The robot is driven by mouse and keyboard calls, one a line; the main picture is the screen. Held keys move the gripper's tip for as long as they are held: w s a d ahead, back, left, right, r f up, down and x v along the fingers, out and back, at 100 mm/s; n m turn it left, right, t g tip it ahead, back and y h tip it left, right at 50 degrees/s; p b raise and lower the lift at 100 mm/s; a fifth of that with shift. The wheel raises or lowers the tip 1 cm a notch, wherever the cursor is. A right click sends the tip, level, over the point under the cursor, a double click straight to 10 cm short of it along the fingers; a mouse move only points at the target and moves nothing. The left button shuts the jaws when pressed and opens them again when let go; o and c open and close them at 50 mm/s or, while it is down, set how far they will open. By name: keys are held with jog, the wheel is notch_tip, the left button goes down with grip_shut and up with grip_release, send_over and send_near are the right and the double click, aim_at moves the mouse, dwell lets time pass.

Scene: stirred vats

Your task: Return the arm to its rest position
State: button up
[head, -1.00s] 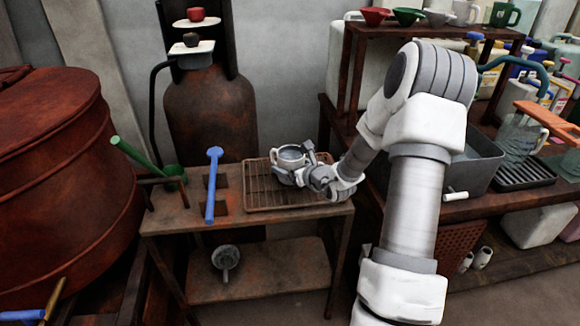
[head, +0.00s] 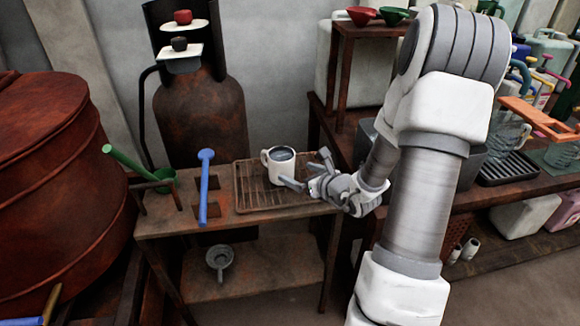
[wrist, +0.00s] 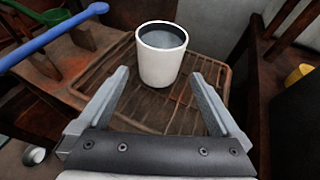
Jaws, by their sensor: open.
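My gripper (head: 308,172) is open and empty, just right of a white mug (head: 281,167). The mug stands upright on a wire rack (head: 247,190) on the small rusty table, with its handle toward the left. In the wrist view the mug (wrist: 162,54) is ahead of the two spread fingers of my gripper (wrist: 161,92), apart from them. Its inside looks dark grey. My arm reaches in from the right side of the head view, bent at the elbow.
A blue-handled tool (head: 205,188) and a green ladle (head: 135,168) stand in the table's left part. A large rusty vat (head: 60,180) is at the left and a gas cylinder (head: 200,120) behind. A shelf (head: 360,30) with funnels stands at the back right.

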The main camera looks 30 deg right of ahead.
jog(key=shift+v, duration=0.8)
